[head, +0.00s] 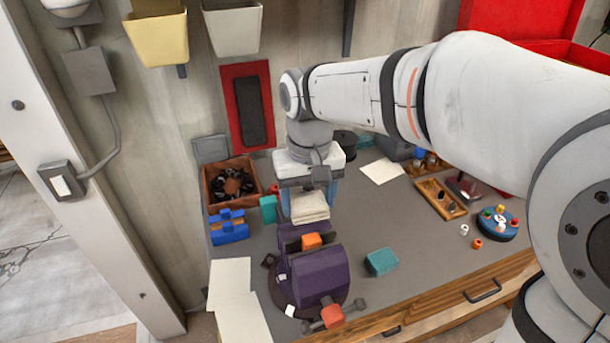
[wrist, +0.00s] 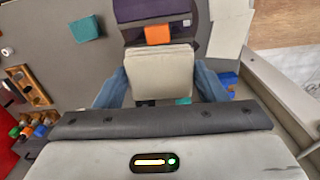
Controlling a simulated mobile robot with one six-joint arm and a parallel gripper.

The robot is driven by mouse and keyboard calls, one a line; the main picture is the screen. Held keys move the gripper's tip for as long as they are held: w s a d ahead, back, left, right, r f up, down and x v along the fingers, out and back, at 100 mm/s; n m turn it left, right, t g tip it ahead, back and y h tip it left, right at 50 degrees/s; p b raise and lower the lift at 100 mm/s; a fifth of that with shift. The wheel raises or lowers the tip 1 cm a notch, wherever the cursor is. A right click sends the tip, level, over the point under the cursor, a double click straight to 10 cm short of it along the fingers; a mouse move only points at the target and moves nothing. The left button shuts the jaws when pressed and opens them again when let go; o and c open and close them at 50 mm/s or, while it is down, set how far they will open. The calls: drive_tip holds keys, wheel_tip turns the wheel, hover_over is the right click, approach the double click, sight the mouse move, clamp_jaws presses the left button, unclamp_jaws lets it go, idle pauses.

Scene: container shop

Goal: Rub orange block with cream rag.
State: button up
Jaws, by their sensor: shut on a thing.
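The cream rag (head: 308,206) is a thick folded pad held between the blue fingers of my gripper (head: 307,198). In the wrist view the rag (wrist: 160,73) fills the space between the fingertips (wrist: 160,85). The orange block (head: 312,240) sits on the purple vise, just in front of the rag. In the wrist view the orange block (wrist: 158,35) shows just beyond the rag's far edge. The rag looks close to the block; I cannot tell whether they touch.
The purple vise (head: 320,275) stands at the bench's front left. Teal blocks (head: 382,262) lie to its right and behind it. A blue object (head: 229,228) and a wooden bin (head: 212,200) are at left. A round colored holder (head: 498,224) is at right. The bench (head: 400,215) between is clear.

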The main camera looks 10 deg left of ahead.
drive_tip(key=shift+s+d+r+p, duration=0.15)
drive_tip(key=shift+r+p, duration=0.4)
drive_tip(key=shift+r, duration=0.6)
drive_tip(key=shift+r+p, duration=0.35)
drive_tip(key=shift+r, duration=0.15)
drive_tip(key=shift+s+f, duration=0.1)
